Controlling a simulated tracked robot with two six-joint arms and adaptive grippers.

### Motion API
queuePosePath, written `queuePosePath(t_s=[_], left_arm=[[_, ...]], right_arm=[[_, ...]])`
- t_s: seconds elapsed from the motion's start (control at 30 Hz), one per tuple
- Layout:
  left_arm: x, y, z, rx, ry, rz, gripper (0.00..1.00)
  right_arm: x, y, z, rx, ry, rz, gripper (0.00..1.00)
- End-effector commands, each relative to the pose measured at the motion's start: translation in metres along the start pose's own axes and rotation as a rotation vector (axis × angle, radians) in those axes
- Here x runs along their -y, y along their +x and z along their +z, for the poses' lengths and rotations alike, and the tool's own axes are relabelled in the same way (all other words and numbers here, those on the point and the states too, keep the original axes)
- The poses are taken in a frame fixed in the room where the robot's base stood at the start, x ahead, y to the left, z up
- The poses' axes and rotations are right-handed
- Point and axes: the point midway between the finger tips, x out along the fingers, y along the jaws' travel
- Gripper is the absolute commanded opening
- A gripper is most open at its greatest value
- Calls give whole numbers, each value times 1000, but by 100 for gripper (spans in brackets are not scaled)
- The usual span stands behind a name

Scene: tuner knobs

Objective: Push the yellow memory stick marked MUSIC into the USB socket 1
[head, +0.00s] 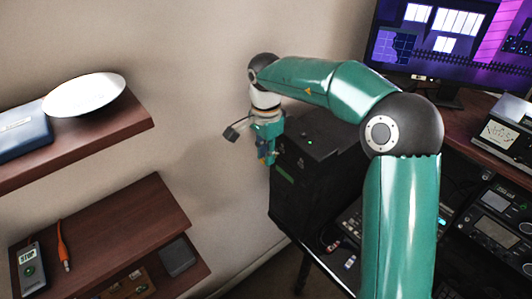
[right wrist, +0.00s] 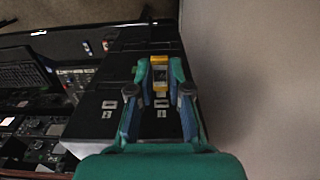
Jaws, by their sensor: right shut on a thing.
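My right gripper (head: 268,157) is at the left side of a black box (head: 335,192). In the right wrist view, its two fingers (right wrist: 160,72) are shut on a yellow memory stick (right wrist: 160,60), with a dark and metallic part between the fingers. The MUSIC marking cannot be read. In that view, the box face shows pale socket plates with small labels: one plate (right wrist: 162,103) lies in line with the fingers, another (right wrist: 108,105) to the left. The labels are too small to read surely. Whether the stick touches a socket cannot be told. My left gripper is not in view.
A monitor (head: 440,40) and audio equipment (head: 495,225) stand at the right. The wall is close behind the gripper.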

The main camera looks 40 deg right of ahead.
Motion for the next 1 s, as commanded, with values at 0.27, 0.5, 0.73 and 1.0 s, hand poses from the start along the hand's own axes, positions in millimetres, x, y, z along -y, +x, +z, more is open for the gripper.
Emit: queuePosePath(t_s=[0.27, 0.5, 0.73, 1.0], left_arm=[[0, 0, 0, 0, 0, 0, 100], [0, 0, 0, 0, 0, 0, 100], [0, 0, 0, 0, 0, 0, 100], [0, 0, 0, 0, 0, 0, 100]], right_arm=[[0, 0, -5, 0, 1, 0, 5], [0, 0, -11, 0, 1, 0, 5], [0, 0, -17, 0, 1, 0, 5], [0, 0, -23, 0, 0, 0, 5]])
